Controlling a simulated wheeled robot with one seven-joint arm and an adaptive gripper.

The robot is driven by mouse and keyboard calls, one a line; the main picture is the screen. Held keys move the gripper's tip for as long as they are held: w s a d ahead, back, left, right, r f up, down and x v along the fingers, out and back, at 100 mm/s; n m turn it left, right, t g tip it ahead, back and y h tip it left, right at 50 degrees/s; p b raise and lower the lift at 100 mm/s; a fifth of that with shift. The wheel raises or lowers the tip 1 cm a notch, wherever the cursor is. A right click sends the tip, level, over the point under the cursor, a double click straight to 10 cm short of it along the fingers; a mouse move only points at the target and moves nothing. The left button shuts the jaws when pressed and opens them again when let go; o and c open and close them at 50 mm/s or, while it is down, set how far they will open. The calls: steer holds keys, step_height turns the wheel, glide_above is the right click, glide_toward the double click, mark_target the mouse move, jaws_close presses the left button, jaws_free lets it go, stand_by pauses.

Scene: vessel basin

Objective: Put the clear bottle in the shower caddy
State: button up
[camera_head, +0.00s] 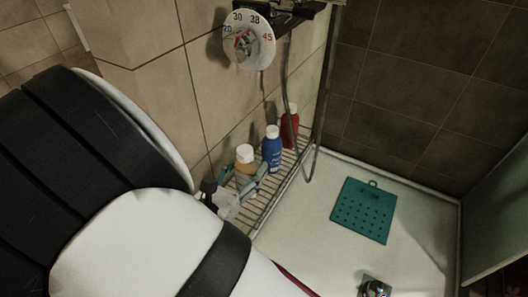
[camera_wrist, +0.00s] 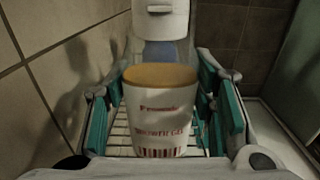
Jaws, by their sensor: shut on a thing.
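The clear bottle (camera_head: 244,164) has a white cap and orange liquid inside. In the wrist view the clear bottle (camera_wrist: 158,115) is upright, with a white shower gel label, between the teal-padded fingers of my gripper (camera_wrist: 162,130). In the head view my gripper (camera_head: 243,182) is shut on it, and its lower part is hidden. The shower caddy (camera_head: 266,206) is a wire rack along the tiled wall. The bottle is over the caddy's near part; I cannot tell whether its base touches the wires.
A blue bottle (camera_head: 272,150) and a red bottle (camera_head: 289,127) stand farther along the caddy. A shower dial (camera_head: 248,42) and hose (camera_head: 285,90) are above. A green perforated mat (camera_head: 363,212) lies in the white basin, right of the caddy.

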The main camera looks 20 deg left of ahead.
steer(key=shift+f+b, duration=0.5)
steer(key=shift+f, duration=0.5)
steer(key=shift+f, duration=0.1)
steer(key=shift+f, duration=0.1)
steer(key=o, duration=1.3)
steer(key=shift+s+r, duration=0.1)
steer(key=shift+r, duration=0.1)
